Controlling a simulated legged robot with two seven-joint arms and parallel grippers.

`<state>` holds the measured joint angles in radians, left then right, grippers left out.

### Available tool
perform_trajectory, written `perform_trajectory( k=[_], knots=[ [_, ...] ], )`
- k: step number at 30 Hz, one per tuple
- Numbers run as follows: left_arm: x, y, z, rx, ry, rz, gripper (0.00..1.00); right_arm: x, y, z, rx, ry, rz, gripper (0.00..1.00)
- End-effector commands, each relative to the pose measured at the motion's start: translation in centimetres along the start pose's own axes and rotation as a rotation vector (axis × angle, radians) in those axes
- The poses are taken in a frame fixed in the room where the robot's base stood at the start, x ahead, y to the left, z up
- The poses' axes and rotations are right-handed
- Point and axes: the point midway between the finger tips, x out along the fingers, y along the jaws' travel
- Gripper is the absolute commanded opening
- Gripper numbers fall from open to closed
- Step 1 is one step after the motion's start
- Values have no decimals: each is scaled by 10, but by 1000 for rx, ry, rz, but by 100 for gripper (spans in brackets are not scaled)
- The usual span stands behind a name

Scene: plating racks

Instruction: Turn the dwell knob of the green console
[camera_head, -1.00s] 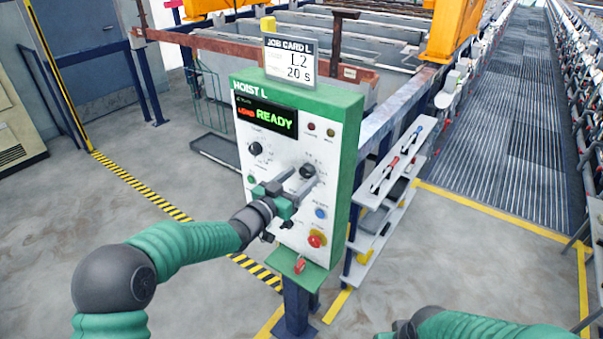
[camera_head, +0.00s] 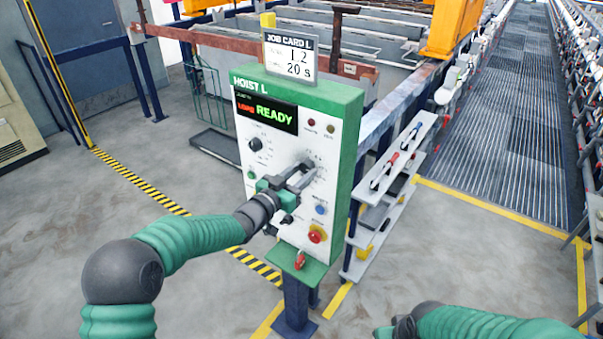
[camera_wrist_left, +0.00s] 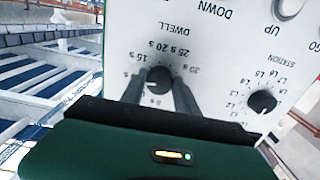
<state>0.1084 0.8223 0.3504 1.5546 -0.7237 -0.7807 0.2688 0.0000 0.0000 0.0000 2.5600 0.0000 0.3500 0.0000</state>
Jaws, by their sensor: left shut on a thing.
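The green console (camera_head: 352,135) stands on a post, its white face turned toward me. Its display (camera_head: 266,113) reads READY. My left gripper (camera_head: 303,176) is at the right-hand dial and mostly hides its knob in the head view. In the left wrist view, upside down, the black dwell knob (camera_wrist_left: 159,80) sits between the two fingers of my left gripper (camera_wrist_left: 160,92), which is shut on it. The dwell scale around it includes 15 s, 20 s and 25 s marks. The station knob (camera_wrist_left: 262,101) is beside it, untouched. My right gripper (camera_head: 397,329) is low, only partly visible.
A job card (camera_head: 290,57) on top reads 20 s, with what looks like L2. A red button (camera_head: 316,234) and blue button (camera_head: 320,209) lie below the dial. A shelf rack (camera_head: 405,165) stands close right of the console. The floor at left is open.

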Motion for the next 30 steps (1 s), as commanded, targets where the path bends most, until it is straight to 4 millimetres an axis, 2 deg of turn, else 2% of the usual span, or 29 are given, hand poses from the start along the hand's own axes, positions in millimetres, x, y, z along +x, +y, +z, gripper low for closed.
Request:
perform_trajectory(
  k=[11, 30],
  knots=[
    [0, -1, 4, 138, 2, -1, 0, 24, 0, 6, 0, 0, 0, 53],
    [0, -1, 5, 723, 1, -1, 0, 99, 0, 23, 0, 0, 0, 53]
  ],
)
